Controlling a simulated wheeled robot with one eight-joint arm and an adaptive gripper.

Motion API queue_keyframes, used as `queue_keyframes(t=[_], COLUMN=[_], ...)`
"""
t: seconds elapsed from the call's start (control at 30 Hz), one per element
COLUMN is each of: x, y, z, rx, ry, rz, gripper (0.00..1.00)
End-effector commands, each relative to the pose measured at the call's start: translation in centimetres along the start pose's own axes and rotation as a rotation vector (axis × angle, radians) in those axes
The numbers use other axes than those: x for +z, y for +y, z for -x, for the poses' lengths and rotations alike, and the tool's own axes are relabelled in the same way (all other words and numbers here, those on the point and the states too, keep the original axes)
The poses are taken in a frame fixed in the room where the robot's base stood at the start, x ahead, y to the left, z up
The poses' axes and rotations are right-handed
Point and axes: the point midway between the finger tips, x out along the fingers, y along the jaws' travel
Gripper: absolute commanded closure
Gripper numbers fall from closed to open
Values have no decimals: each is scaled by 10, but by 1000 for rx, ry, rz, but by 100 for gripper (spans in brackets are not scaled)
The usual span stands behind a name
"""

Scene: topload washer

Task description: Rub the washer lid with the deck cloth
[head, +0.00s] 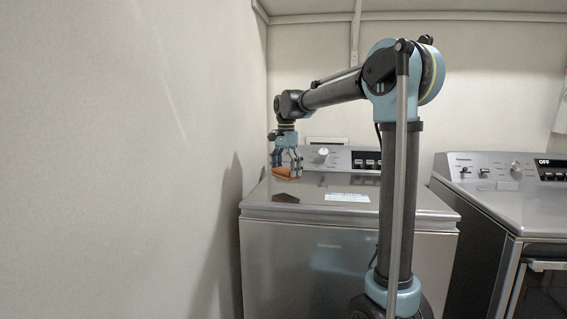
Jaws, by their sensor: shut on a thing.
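The washer lid (305,190) is the shut, shiny grey top of the left machine, with a label on its front right part. The orange-brown cloth (284,173) is at the lid's back left. My gripper (286,167) points down there and is shut on the cloth. The cloth looks to be at or just above the lid surface; I cannot tell whether it touches. My arm's upright part hides some of the washer's right side.
The washer's control panel (340,158) with a knob rises behind the lid. A second machine (510,200) stands to the right across a narrow gap. A plain wall (130,150) is close on the left.

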Motion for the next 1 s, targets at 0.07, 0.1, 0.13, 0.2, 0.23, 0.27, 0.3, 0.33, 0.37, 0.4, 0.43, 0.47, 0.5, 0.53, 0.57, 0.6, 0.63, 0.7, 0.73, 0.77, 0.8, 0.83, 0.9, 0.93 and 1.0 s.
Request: queue_keyframes(t=[0.07, 0.1, 0.13, 0.2, 0.23, 0.27, 0.3, 0.33, 0.37, 0.4, 0.43, 0.47, 0.5, 0.53, 0.57, 0.6, 0.63, 0.7, 0.73, 0.77, 0.8, 0.83, 0.9, 0.93, 1.0], x=[-2, -2, -3, -4, -5, -6, -6, -7, -7, -8, -8, -8, -9, -9, -9, -9, -9, -9, -9, -9, -9, -9, -9, -9, -9], y=[1, 1, 2, 2, 2, 3, 3, 3, 3, 4, 4, 4, 4, 4, 4, 4, 4, 4, 4, 4, 4, 4, 4, 4, 5], z=[7, 11, 14, 20, 23, 26, 29, 32, 34, 36, 38, 39, 40, 41, 41, 41, 41, 41, 41, 41, 41, 41, 41, 41, 41], rx=[0, 0, 0, 0, 0, 0, 0, 0, 0, 0, 0, 0, 0, 0, 0, 0, 0, 0, 0, 0, 0, 0, 0, 0, 0], ry=[0, 0, 0, 0, 0, 0, 0, 0, 0, 0, 0, 0, 0, 0, 0, 0, 0, 0, 0, 0, 0, 0, 0, 0, 0], rz=[-2, -3, -4, -6, -7, -8, -9, -9, -10, -11, -11, -11, -12, -12, -12, -12, -12, -12, -12, -12, -12, -13, -13, -13, -12], gripper=[34, 34, 34, 34, 34, 34, 34, 34, 34, 34, 34, 34, 34, 34, 34, 34, 34, 34, 34, 34, 34, 34, 34, 34, 34])
